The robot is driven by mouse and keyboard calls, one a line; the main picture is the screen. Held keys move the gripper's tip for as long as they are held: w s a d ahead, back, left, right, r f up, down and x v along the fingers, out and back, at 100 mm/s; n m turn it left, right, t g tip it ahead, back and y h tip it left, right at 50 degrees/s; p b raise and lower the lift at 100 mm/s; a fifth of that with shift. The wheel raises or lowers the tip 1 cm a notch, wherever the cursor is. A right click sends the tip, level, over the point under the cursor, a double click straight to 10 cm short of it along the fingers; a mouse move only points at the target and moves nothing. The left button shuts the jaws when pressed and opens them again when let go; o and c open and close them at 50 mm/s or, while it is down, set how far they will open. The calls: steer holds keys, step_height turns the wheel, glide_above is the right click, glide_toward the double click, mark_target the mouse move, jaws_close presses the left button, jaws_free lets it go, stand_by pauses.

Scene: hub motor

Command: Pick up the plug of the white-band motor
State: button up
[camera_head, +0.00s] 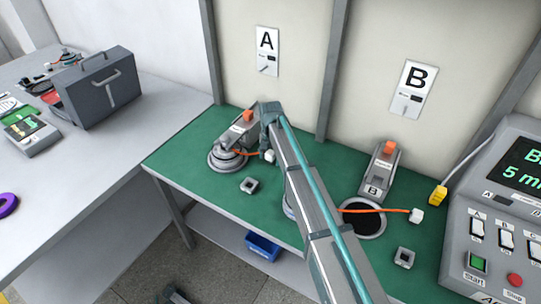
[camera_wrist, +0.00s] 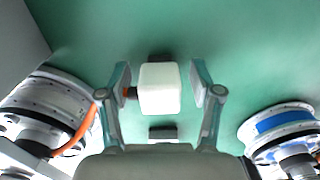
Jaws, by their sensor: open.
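The white-band motor (camera_wrist: 50,105) stands at the left in the wrist view. An orange cable runs up from it to a white block-shaped plug (camera_wrist: 159,88). My gripper (camera_wrist: 160,85) is open, with one finger on each side of the plug and a visible gap at both sides. The same plug (camera_head: 269,156) shows beside the left motor (camera_head: 226,160) in the head view, just below the bent end of my arm. My fingers are hard to make out there. A blue-band motor (camera_wrist: 280,128) stands at the right in the wrist view.
A second white plug (camera_head: 417,215) on an orange cable lies by a dark round plate (camera_head: 362,219). Small square sockets (camera_head: 249,185) (camera_head: 404,257) sit on the green bench (camera_head: 205,195). A control console (camera_head: 500,220) with a yellow connector (camera_head: 438,195) stands at the right.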

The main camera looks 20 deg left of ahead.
steer(key=c, duration=1.2)
jaws_close()
steer(key=shift+r, duration=0.1)
